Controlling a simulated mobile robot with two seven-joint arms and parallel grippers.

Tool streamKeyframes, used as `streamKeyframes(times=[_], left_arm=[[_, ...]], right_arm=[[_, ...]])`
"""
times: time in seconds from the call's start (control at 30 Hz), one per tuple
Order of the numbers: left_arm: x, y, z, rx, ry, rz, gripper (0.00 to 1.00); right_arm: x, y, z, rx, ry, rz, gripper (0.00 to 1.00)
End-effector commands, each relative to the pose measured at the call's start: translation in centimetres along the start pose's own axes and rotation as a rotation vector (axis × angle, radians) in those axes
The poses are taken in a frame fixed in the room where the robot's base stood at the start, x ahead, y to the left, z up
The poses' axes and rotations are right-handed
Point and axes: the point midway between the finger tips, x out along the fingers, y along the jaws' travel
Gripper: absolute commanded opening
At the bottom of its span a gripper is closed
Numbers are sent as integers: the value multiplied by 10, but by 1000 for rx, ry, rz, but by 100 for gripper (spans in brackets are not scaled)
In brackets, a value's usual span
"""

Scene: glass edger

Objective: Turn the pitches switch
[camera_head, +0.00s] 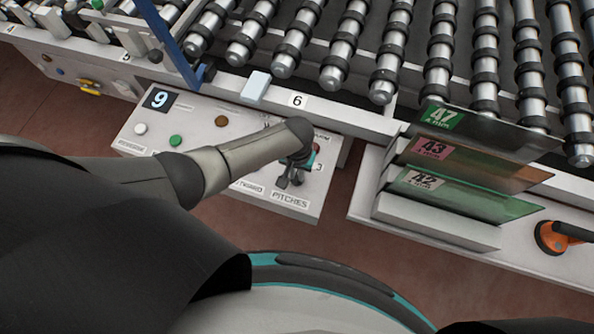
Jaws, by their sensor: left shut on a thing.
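My left arm reaches across the white control panel (232,148) from the left. My left gripper (290,180) points down at the panel's right end, just above the printed PITCHES label (290,200). Its fingers are shut on the pitches switch, which they and the wrist mostly hide, so its setting cannot be read. A "3" mark shows just right of the gripper. My right gripper is not in view.
The panel also has a white button (140,129), a green button (175,141) and a brown button (221,121). A roller conveyor (395,50) runs behind. Labelled glass sheets (470,200) stand in a rack at right, near an orange-and-black tool (550,238).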

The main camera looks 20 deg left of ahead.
Motion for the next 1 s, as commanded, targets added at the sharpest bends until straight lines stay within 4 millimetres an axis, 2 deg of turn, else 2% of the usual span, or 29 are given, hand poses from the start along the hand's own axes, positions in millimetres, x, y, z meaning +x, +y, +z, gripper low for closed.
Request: streamKeyframes(times=[0.57, 0.6, 0.8, 0.83, 1.0], left_arm=[[0, 0, 0, 33, 0, 0, 0], [0, 0, 0, 33, 1, 0, 19], [0, 0, 0, 33, 1, 0, 42], [0, 0, 0, 33, 1, 0, 45], [0, 0, 0, 32, 1, 0, 45]], right_arm=[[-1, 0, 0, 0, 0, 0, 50], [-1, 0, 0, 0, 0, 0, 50], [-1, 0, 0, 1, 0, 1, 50], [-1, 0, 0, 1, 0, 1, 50], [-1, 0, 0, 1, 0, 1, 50]])
